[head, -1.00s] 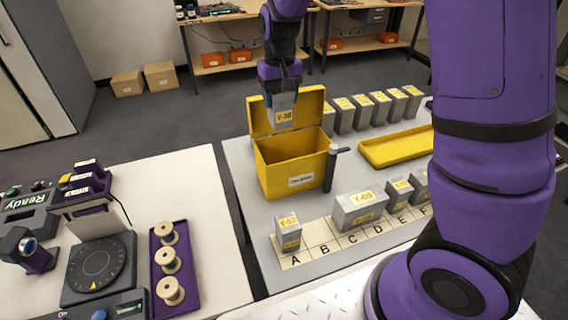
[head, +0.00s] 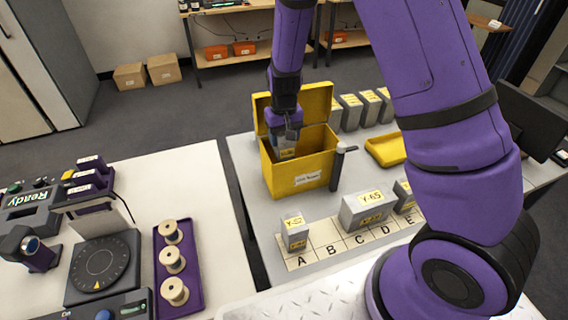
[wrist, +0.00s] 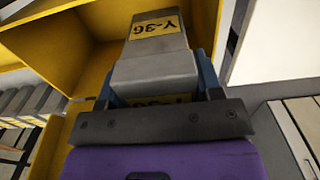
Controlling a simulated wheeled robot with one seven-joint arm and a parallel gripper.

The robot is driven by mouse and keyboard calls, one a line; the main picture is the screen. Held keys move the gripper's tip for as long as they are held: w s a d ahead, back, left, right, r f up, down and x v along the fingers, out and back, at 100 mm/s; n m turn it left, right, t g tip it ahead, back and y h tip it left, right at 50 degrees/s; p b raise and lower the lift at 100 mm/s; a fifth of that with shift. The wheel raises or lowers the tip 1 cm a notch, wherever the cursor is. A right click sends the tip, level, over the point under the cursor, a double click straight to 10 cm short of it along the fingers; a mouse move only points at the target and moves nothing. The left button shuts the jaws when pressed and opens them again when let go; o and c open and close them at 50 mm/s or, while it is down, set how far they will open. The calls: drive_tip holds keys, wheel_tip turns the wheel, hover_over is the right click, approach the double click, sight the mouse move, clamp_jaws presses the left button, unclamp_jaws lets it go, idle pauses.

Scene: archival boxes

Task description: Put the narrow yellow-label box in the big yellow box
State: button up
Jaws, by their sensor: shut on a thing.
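The big yellow box (head: 300,176) stands on the grey table with its lid raised at the back. My gripper (head: 288,138) is at the box's open top, pointing down. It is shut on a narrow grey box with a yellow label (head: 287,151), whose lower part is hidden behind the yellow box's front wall. In the wrist view the held box (wrist: 155,55) shows the label Y-36 between the fingers, with yellow walls around it. Whether it touches the bottom cannot be seen.
A grey box Y-52 (head: 294,232) stands at A on the lettered strip, and a wider Y-65 box (head: 367,208) stands near C and D. A dark-handled post (head: 337,168) stands against the yellow box's right side. A yellow tray (head: 385,150) lies to the right.

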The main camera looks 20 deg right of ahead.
wheel_tip(320, 180, down, 11)
drive_tip(key=shift+f, duration=0.1)
idle(0.4)
drive_tip(key=o, duration=1.1)
drive_tip(key=shift+f, duration=0.1)
drive_tip(key=shift+c, duration=0.2)
wheel_tip(320, 180, up, 13)
drive_tip(key=shift+f, duration=0.1)
drive_tip(key=s+d+r+t+y, duration=0.15)
drive_tip(key=s+r, duration=0.35)
drive_tip(key=r, duration=0.6)
drive_tip(key=s+d+r+t, duration=0.15)
drive_tip(key=s+r, duration=0.35)
drive_tip(key=r, duration=0.6)
drive_tip(key=s+d+r, duration=0.1)
drive_tip(key=s+r, duration=0.2)
drive_tip(key=s, duration=0.3)
drive_tip(key=s+d+r+t+h, duration=0.1)
drive_tip(key=s+d+r, duration=0.1)
drive_tip(key=s+r, duration=0.2)
drive_tip(key=s+d+r+t, duration=0.1)
drive_tip(key=s+d+r, duration=0.1)
drive_tip(key=s, duration=0.7)
drive_tip(key=shift+s+d+r, duration=0.15)
drive_tip(key=shift+s+r, duration=0.05)
drive_tip(key=shift+r, duration=0.45)
